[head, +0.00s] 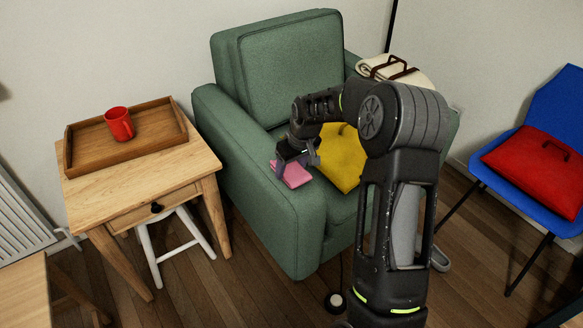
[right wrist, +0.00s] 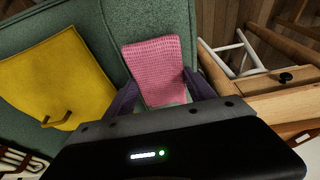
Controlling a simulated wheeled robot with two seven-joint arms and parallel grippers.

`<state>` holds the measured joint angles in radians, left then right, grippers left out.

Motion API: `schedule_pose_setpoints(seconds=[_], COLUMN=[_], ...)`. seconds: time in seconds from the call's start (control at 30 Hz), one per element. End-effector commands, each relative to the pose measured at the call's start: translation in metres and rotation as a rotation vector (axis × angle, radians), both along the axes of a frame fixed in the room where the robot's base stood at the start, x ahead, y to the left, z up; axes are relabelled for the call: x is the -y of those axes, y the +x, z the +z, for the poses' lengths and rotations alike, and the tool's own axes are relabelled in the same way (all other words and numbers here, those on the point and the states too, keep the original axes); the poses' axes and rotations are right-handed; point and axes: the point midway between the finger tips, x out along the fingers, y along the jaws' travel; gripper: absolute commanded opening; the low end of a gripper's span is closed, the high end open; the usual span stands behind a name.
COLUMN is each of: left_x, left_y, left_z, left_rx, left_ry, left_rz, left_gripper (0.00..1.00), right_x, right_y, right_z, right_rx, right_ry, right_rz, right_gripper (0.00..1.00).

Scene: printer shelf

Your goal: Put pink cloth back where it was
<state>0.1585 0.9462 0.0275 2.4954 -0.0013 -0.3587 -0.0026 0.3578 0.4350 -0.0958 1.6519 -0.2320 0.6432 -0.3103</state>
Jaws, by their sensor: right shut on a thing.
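In the right wrist view the pink cloth (right wrist: 158,68) shows a waffle texture and lies between the two fingers (right wrist: 163,95), over green upholstery. Whether the cloth rests on the chair or is held slightly above it, I cannot tell. My left gripper is not in view.
A yellow cushion (head: 343,160) lies on the armchair (head: 232,130) right of the cloth. A wooden table (head: 180,165) with a tray (head: 165,148) and red mug (head: 119,124) stands left. A folded cream blanket (head: 400,72) lies on the far armrest. A blue chair (head: 555,100) holds a red cushion (head: 540,170).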

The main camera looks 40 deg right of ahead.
Motion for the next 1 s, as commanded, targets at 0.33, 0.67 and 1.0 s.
schedule_pose_setpoints(seconds=[0.33,0.67,1.0], left_x=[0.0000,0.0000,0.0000], left_y=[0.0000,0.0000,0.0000], left_z=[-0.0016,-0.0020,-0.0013], left_rx=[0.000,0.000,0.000], left_ry=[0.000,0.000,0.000], left_rz=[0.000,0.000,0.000], left_gripper=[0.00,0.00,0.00], right_x=[-0.0001,-0.0007,-0.0011], right_y=[0.0002,0.0002,0.0002], right_z=[-0.0033,-0.0044,-0.0037], right_rx=[0.001,0.000,0.000], right_ry=[0.000,0.001,0.002], right_rz=[0.001,0.001,0.002], right_gripper=[0.25,0.84,0.85])
